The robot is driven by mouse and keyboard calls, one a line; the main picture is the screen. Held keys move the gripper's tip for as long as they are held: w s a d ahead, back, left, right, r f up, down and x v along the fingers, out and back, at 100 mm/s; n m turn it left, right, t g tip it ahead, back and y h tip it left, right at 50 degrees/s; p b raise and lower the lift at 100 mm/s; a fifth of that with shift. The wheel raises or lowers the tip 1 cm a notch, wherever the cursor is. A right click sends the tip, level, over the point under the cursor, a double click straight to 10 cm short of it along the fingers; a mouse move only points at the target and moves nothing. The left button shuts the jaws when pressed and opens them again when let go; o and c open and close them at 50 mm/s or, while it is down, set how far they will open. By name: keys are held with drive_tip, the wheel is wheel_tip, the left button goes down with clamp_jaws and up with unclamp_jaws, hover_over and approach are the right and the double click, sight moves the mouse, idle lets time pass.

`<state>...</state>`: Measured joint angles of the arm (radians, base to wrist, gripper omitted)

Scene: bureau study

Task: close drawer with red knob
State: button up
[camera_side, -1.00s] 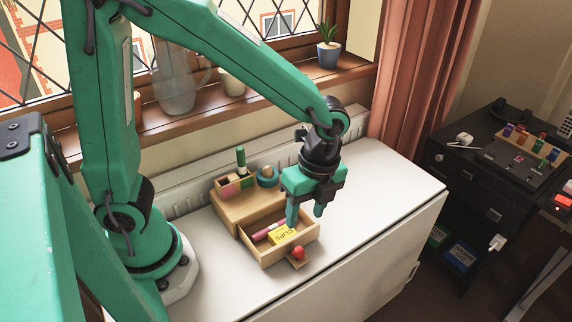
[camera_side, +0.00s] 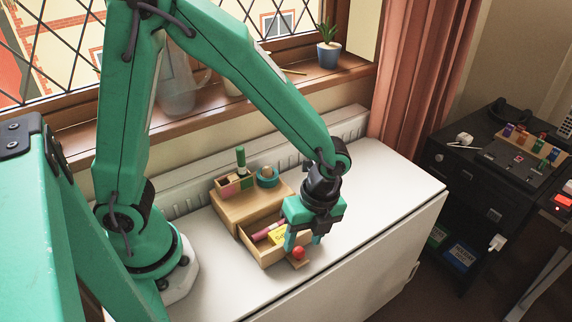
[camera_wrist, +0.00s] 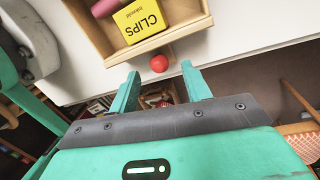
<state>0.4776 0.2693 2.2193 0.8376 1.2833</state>
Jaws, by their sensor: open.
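The wooden drawer (camera_side: 262,256) is pulled out of a small wooden box (camera_side: 243,208) on the white top. It holds a yellow clips box (camera_side: 277,238) and a pink cylinder (camera_side: 268,229). In the wrist view the drawer's wall (camera_wrist: 172,41), the clips box (camera_wrist: 146,19) and part of the pink cylinder (camera_wrist: 104,8) show. The red knob (camera_side: 298,253) is on the drawer's front; it also shows in the wrist view (camera_wrist: 159,63). My gripper (camera_side: 304,243) is open at the drawer's front, with the knob just ahead of and between its fingers (camera_wrist: 160,82). Nothing is held.
A small organiser (camera_side: 234,185) and a teal ring-shaped item (camera_side: 268,177) stand on the box. The white top (camera_side: 375,200) is clear to the right. A window sill with a potted plant (camera_side: 328,44) lies behind, and a dark cabinet (camera_side: 470,180) stands at right.

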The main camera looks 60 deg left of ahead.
sight(300, 248)
drive_tip(key=shift+s+f, duration=0.15)
drive_tip(key=shift+f, duration=0.65)
drive_tip(key=shift+s+f, duration=0.15)
drive_tip(key=shift+f, duration=0.6)
drive_tip(key=shift+c, duration=0.2)
drive_tip(key=shift+a, duration=0.1)
clamp_jaws()
